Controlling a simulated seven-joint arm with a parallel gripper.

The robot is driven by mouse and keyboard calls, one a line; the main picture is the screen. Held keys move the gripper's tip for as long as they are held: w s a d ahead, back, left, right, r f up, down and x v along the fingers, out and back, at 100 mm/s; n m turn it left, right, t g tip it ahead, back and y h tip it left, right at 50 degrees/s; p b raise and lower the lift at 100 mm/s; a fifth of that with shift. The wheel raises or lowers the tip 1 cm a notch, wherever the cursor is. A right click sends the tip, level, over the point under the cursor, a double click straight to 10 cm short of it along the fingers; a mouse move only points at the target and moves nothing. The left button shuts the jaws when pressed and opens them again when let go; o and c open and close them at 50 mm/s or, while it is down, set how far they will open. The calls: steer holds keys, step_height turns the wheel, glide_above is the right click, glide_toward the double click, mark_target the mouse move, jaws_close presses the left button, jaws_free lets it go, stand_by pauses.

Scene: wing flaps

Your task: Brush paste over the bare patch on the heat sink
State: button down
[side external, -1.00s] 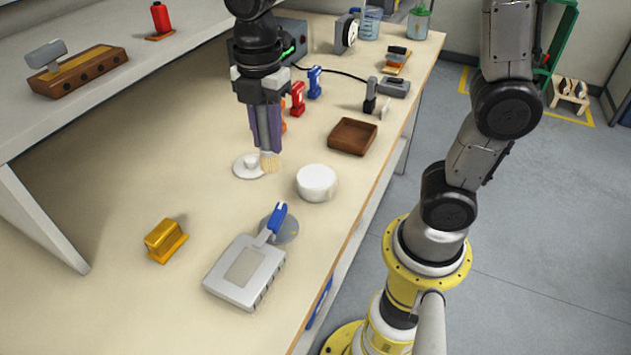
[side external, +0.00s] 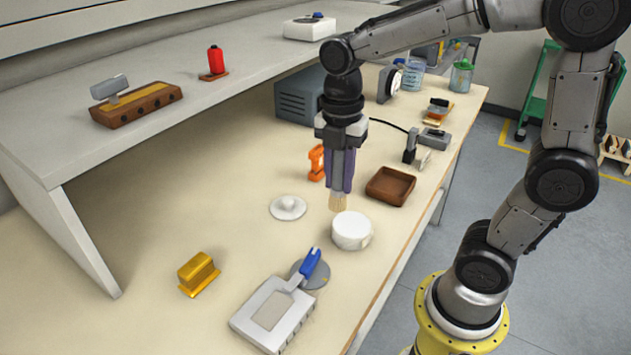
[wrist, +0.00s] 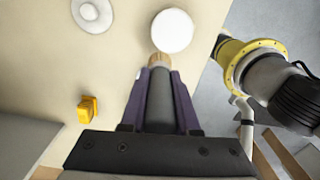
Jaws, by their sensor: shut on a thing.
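My gripper (side external: 340,178) is shut on a brush with a dark handle (wrist: 163,100) and pale bristles (side external: 337,201). The brush hangs bristles down, with its tip close to the far edge of a round white pot (side external: 351,232). I cannot tell whether they touch. The pot also shows ahead of the brush in the wrist view (wrist: 171,31). A white knobbed lid (side external: 288,208) lies on the table to its left. The grey heat sink (side external: 290,325) lies in the foreground with a beige patch (side external: 271,310) on top. No paste shows clearly.
A blue-handled tool (side external: 309,263) lies between heat sink and pot, over a grey disc (side external: 316,277). A yellow block (side external: 198,274) stands left, a brown tray (side external: 390,186) right of my gripper, and an orange clamp-like item (side external: 316,162) behind.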

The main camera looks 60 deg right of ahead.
steer(key=shift+m, duration=0.8)
steer(key=shift+s+d+f, duration=0.25)
steer(key=shift+d+f, duration=0.4)
steer(key=shift+f, duration=0.35)
steer(key=shift+s+d+f, duration=0.3)
steer(key=shift+d+f, duration=0.35)
steer(key=shift+f, duration=0.4)
steer(key=shift+s+d+f, duration=0.25)
steer(key=shift+d+f, duration=0.4)
steer(key=shift+f, duration=0.35)
steer(key=shift+f, duration=0.6)
steer(key=shift+r, duration=0.1)
step_height(320, 180, up, 7)
stand_by(0.5)
